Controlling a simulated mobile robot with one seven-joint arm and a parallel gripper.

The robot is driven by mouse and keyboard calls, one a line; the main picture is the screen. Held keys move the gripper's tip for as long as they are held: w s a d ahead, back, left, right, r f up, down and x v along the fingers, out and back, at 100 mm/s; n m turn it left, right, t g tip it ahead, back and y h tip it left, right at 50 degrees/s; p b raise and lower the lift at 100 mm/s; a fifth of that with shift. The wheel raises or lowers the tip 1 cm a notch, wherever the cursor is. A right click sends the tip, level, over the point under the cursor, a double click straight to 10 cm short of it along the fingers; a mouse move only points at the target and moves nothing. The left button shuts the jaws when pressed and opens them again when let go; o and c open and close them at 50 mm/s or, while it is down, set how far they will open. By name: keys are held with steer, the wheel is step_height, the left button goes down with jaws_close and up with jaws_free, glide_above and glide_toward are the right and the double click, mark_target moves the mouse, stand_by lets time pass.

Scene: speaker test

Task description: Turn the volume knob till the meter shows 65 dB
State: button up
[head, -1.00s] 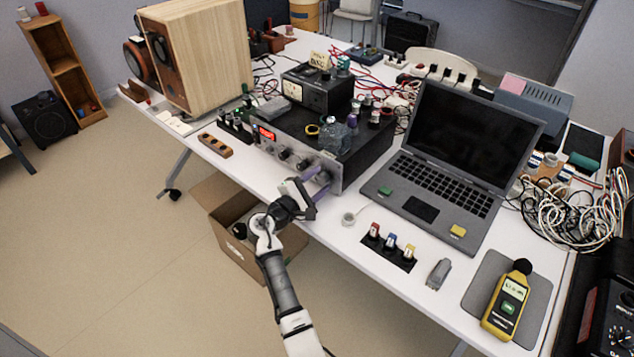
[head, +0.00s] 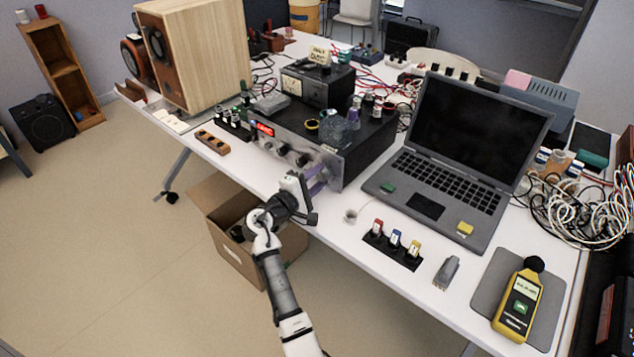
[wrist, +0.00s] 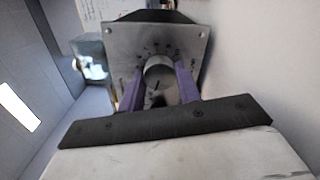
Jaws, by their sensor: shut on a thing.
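The amplifier (head: 368,158) is a dark box with a silver front panel, near the table's front edge. My gripper (head: 318,180) is at the right end of that panel, its purple fingers pointing at it. In the wrist view, the round silver volume knob (wrist: 158,70) sits between the two purple fingers, with scale marks around it on the panel. My gripper is shut on this knob. In the head view the gripper hides the knob. The yellow sound meter (head: 517,309) lies on a grey mat at the right; its display is lit, but the digits are too small to read.
An open laptop (head: 437,187) stands right of the amplifier. Three small coloured-top items (head: 394,242) stand in a black holder in front of it. A wooden speaker (head: 203,55) stands at the back left. An open cardboard box (head: 222,248) is on the floor below my arm.

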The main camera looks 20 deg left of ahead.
steer(key=o, duration=1)
steer(key=shift+c, duration=0.2)
steer(key=shift+s, duration=0.1)
steer(key=b+v, duration=0.2)
steer(key=v, duration=1.1)
steer(key=shift+s+b, duration=0.3)
steer(key=shift+s, duration=0.05)
steer(key=shift+a, duration=0.15)
